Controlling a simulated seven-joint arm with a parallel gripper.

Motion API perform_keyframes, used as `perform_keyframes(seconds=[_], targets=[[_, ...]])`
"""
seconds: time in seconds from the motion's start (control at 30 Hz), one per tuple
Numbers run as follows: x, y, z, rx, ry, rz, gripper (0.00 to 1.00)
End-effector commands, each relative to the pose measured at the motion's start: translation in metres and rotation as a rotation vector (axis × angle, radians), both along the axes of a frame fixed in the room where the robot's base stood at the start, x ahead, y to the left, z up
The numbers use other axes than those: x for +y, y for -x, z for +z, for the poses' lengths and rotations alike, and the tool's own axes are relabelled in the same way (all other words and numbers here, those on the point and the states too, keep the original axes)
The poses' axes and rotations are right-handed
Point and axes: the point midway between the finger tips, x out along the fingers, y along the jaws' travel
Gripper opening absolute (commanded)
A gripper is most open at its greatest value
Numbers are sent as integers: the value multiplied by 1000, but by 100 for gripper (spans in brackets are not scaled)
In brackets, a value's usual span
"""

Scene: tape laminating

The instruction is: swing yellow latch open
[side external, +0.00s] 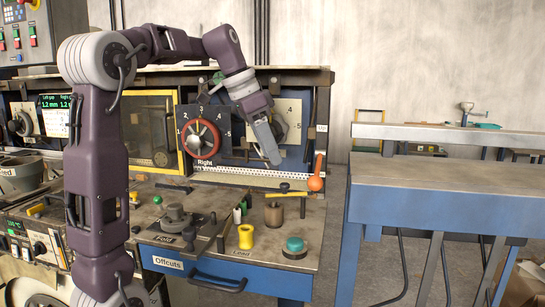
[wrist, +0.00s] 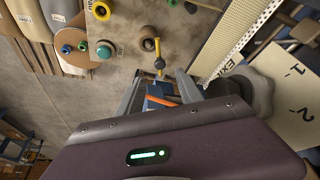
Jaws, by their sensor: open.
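A small yellow bar with a dark round end, which looks like the yellow latch (side external: 298,193), lies near the bench's back right, below the white perforated strip. In the wrist view the yellow latch (wrist: 159,62) shows just beyond the fingertips, beside a dark knob (wrist: 148,32). My gripper (side external: 275,161) points down in front of the dial panel, above and left of the latch, apart from it. In the wrist view my gripper (wrist: 162,84) is open, its fingers partly hidden by the hand housing. An orange piece shows between them; I cannot tell whether anything touches it.
A brown cylinder (side external: 274,214), yellow spool (side external: 246,236) and green button (side external: 295,245) stand in front.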

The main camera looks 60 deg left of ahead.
Motion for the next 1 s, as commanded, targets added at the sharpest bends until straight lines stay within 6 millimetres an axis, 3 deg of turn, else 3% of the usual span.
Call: perform_keyframes(seconds=[0.07,0.17,0.27,0.3,0.4,0.53,0.63,0.73,1.0], targets=[[0,0,0,0,0,0,43],[-11,1,-4,26,-36,-77,23],[-51,11,-17,139,-227,-437,4],[-68,18,-21,197,-337,-630,0],[-95,30,-19,331,-624,-1078,0],[-113,34,-1,454,-919,-1450,0],[-116,33,5,497,-1013,-1549,0],[-109,31,-2,506,-1022,-1556,0],[-78,18,-50,507,-1015,-1554,0]])
